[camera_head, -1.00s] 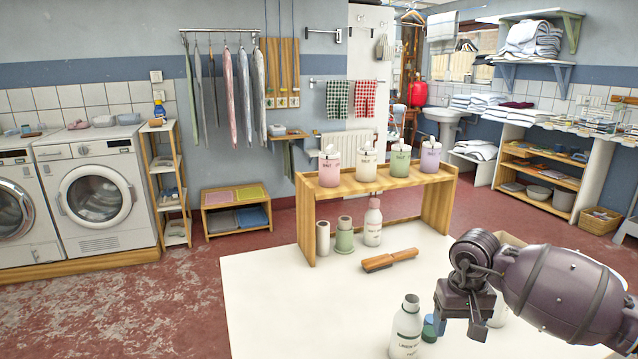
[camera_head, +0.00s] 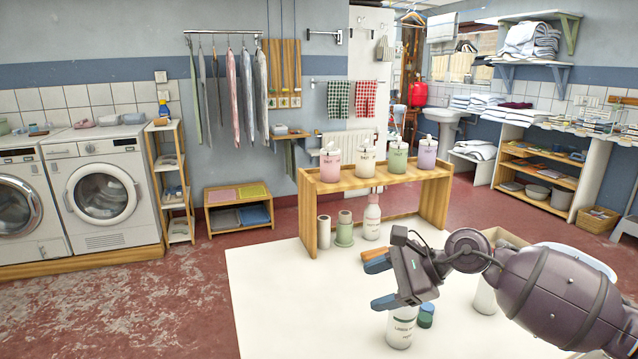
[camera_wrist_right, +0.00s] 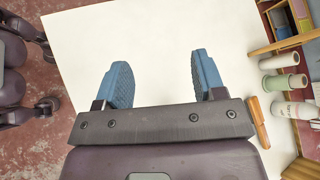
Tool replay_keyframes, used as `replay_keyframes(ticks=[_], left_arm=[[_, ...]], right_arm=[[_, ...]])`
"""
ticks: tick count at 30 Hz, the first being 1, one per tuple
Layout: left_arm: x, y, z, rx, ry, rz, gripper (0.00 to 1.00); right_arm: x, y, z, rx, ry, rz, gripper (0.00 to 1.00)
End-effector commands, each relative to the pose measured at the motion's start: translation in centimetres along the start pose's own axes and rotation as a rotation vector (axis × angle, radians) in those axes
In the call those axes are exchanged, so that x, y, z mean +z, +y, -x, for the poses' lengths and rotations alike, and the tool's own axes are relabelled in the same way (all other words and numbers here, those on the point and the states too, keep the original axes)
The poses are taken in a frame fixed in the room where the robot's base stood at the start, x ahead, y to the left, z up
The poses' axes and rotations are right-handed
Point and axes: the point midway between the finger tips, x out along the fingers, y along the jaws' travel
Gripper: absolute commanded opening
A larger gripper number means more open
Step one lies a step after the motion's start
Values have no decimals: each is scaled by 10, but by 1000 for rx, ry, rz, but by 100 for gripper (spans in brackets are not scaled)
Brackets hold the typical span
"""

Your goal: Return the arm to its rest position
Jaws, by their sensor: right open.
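My right gripper (camera_head: 378,283) is above the white table (camera_head: 275,300), at the right of the head view. Its two blue fingers are spread apart with nothing between them. In the right wrist view the open fingers (camera_wrist_right: 158,82) show over bare white tabletop. In the head view the arm comes in from the right edge and covers part of the table. My left gripper is not seen in the head view.
A white bottle (camera_head: 401,328) and a blue-green cap or jar (camera_head: 426,315) stand below the gripper. A brush (camera_wrist_right: 257,122) lies nearby. A wooden shelf stand (camera_head: 437,203) holds several pump bottles at the back. The table's left part is clear.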

Motion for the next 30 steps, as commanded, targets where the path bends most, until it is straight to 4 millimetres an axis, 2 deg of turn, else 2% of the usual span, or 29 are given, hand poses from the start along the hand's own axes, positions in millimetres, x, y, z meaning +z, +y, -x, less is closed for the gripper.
replay_keyframes(ticks=[1, 3, 6, 10, 14, 17, 20, 25, 26, 30], left_arm=[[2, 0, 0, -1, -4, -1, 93], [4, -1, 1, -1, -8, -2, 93], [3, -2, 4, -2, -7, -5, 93], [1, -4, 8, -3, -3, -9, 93], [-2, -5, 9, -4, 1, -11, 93], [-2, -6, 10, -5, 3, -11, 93], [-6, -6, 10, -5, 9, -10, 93], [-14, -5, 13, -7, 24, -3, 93], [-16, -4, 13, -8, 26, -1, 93], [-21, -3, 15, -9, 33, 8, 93]], right_arm=[[18, -2, -4, -47, -106, -138, 63], [41, -5, -5, -102, -259, -356, 63], [62, -8, -1, -152, -483, -696, 63], [68, -10, 11, -181, -776, -1177, 63], [51, -3, 23, -184, -1036, -1627, 63], [28, 10, 31, -181, -1210, -1934, 63], [2, 29, 36, -179, -1369, -2210, 63], [-44, 76, 40, -195, -1609, -2612, 63], [-51, 86, 40, 199, 1642, 2663, 63], [-82, 136, 42, 196, 1492, 2399, 63]])
